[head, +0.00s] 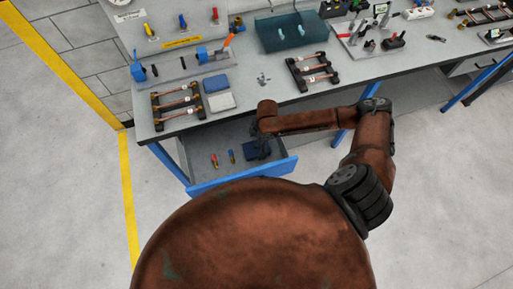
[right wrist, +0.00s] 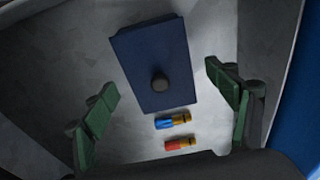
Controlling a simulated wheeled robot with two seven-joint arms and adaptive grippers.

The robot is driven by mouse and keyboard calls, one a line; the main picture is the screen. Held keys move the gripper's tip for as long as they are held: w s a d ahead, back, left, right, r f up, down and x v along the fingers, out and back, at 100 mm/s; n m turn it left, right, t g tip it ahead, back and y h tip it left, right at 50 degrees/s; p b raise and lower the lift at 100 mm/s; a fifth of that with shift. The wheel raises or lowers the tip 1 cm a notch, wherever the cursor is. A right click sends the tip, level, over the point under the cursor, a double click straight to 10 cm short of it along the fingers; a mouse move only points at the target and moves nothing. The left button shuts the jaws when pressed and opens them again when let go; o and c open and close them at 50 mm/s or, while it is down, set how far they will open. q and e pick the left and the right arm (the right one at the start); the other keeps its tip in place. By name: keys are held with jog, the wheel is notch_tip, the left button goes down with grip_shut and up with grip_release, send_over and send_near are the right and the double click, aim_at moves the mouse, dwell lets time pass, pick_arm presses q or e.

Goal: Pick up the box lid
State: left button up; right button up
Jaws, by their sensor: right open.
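The box lid (right wrist: 145,45) is a dark blue rectangle with a round dark knob. It lies in the open drawer, and in the head view the lid (head: 251,151) is partly covered by my right arm. My right gripper (right wrist: 163,97) is open and empty. In the right wrist view its green-padded fingers stand apart on either side of the lid's near part, with the knob between them. I cannot tell how high the fingers are above it. In the head view the right gripper (head: 262,140) is over the drawer. My left gripper is not in view.
The open drawer (head: 240,175) has a blue front. A red-and-brass piece (head: 214,160) and a blue-and-brass piece (head: 232,156) lie in it beside the lid. The workbench (head: 250,97) above holds copper-tube racks, a grey box (head: 220,101) and a teal bin (head: 290,32).

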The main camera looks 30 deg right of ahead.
jog(key=shift+c, duration=0.2)
jog(key=c, duration=1)
